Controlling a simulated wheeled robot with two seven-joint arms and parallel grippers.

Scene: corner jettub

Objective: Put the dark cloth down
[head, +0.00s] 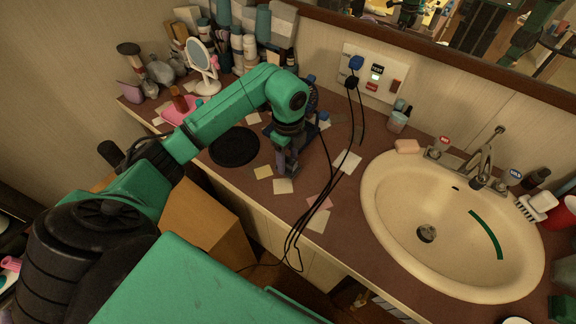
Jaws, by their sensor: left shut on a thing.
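My left gripper (288,168) reaches over the brown counter from the left and points down near the middle of it. It is shut on a dark blue-black cloth (272,131), which shows only in part around and behind the jaws. The wrist hides the rest of the cloth. The fingertips are close to the counter top; I cannot tell whether the cloth touches it. My right gripper is not in view.
A round black mat (234,147) lies left of the gripper. Paper notes are scattered about. Black cords (301,228) hang from the wall outlet (373,73) over the counter edge. A beige sink (452,222) is at right; bottles and a round mirror (201,57) stand at back left.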

